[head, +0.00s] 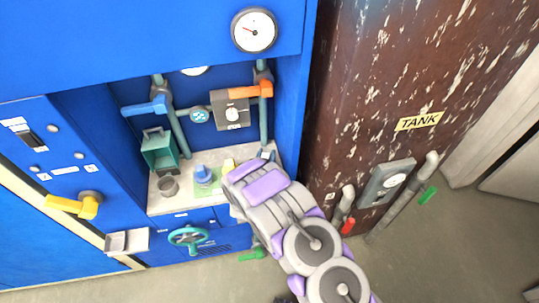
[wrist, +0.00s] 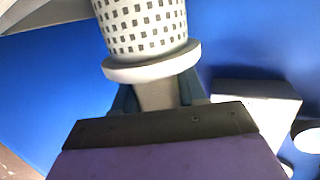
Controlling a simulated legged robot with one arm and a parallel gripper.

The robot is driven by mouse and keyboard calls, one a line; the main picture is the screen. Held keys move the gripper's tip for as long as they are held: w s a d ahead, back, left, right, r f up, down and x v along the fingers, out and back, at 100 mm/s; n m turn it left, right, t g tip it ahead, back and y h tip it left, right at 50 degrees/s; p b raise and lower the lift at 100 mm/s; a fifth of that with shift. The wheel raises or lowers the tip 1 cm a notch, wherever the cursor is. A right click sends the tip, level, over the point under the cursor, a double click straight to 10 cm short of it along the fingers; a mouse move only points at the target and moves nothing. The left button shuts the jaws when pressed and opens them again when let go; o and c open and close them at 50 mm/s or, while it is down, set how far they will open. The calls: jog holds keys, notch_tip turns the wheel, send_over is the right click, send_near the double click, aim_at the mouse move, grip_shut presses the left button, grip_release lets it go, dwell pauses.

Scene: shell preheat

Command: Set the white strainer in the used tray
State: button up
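The white strainer (wrist: 145,28), a cylinder with square holes and a wide rim, fills the upper middle of the wrist view. My gripper (wrist: 157,92) has its two dark fingers on either side of a grey part just under the rim, and appears shut on the strainer. In the head view my arm hides the gripper and the strainer. A small pale open tray (head: 127,242) is fixed low on the blue panel front at left; it may be the used tray, but no label is readable.
A recessed shelf (head: 160,205) holds a grey cup (head: 168,187), a teal container (head: 160,155) and a blue item (head: 203,173) on a green pad. A teal handwheel (head: 188,237) and yellow valve handle (head: 75,206) stick out nearby. A rusty tank (head: 400,80) stands right.

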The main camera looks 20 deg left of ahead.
jog(key=o, duration=0.3)
jog(key=shift+a+f, duration=0.3)
jog(key=shift+a, duration=0.65)
jog(key=shift+o, duration=0.8)
jog(key=shift+d+r, duration=0.1)
jog(key=shift+d, duration=0.6)
jog(key=shift+d+r, duration=0.35)
jog(key=shift+d, duration=0.1)
jog(key=s, duration=0.2)
jog(key=s+p, duration=0.1)
jog(key=s+a, duration=0.1)
jog(key=s, duration=0.1)
jog(key=shift+s+r, duration=0.3)
jog(key=shift+s, duration=0.05)
jog(key=f+p+v, duration=0.1)
jog(key=v, duration=0.5)
jog(key=shift+d+r, duration=0.2)
jog(key=shift+r, duration=0.3)
